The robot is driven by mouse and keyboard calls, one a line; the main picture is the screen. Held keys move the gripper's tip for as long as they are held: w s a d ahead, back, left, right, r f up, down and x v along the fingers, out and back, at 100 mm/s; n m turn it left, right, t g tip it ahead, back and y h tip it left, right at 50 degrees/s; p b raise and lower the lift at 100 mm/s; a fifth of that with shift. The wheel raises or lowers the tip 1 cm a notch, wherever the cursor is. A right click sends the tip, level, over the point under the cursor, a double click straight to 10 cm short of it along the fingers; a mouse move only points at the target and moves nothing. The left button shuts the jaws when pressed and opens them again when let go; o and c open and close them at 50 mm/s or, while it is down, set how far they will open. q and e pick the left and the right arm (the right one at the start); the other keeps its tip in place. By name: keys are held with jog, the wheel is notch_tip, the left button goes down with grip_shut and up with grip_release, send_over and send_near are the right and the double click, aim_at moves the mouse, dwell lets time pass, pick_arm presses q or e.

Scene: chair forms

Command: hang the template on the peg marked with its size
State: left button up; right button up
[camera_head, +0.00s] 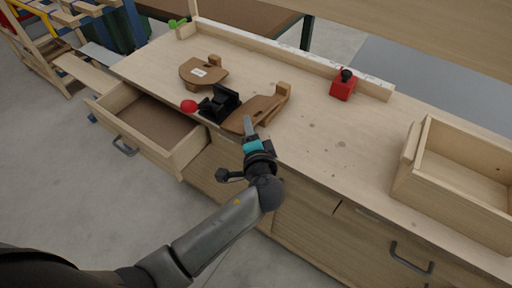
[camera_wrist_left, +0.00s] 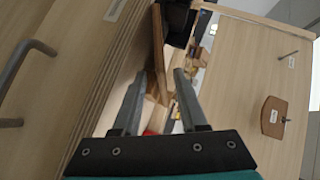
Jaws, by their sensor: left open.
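A brown wooden template (camera_head: 257,112) with an upright block at one end lies at the bench's front edge. Its edge (camera_wrist_left: 158,50) shows just beyond my left fingertips in the wrist view. My left gripper (camera_head: 249,127) is open at the template's near side; I cannot tell whether it touches. A second, rounded brown template (camera_head: 203,72) with a white label lies farther back left. In the wrist view, an upright board (camera_wrist_left: 245,70) carries a peg (camera_wrist_left: 288,54) with a small label and a brown labelled piece (camera_wrist_left: 273,117); the label writing is too small to read.
A black clamp (camera_head: 220,103) with a red knob stands left of the near template. An open drawer (camera_head: 160,125) juts out at left. A red block (camera_head: 343,86) with a black knob stands at the back. A wooden box (camera_head: 460,180) is at right; mid-bench is clear.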

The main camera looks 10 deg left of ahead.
pick_arm(q)
jog(key=v, duration=1)
jog(key=shift+p, duration=0.4)
jog(key=shift+a, duration=0.1)
